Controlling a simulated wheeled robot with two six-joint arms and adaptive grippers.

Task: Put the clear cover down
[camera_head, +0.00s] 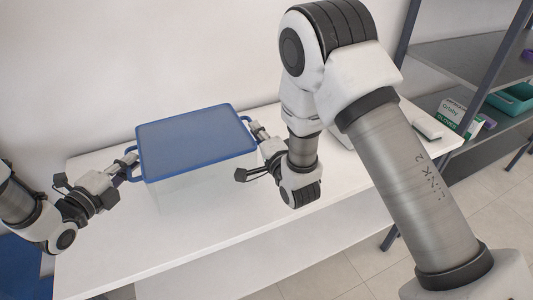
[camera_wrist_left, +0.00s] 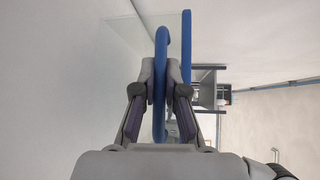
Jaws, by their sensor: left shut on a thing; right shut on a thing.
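The clear cover (camera_head: 195,143) is a box shape with see-through walls, a blue top and a blue handle on each side. It is over the white table, upright and roughly level; its lower edge is too faint to tell whether it touches the table. My left gripper (camera_head: 131,162) is shut on its left handle. In the left wrist view the blue handle (camera_wrist_left: 161,60) passes between the fingers (camera_wrist_left: 161,85), with a clear wall (camera_wrist_left: 122,35) behind. My right gripper (camera_head: 254,129) is shut on the right handle, which the fingers partly hide. Nothing shows inside the cover.
The white table (camera_head: 160,245) has bare room in front of the cover. A wall (camera_head: 90,70) stands close behind. A small light device (camera_head: 428,128) lies at the table's right end. Grey shelves (camera_head: 465,57) at the right hold a green-white box (camera_head: 459,115) and a teal bin (camera_head: 512,100).

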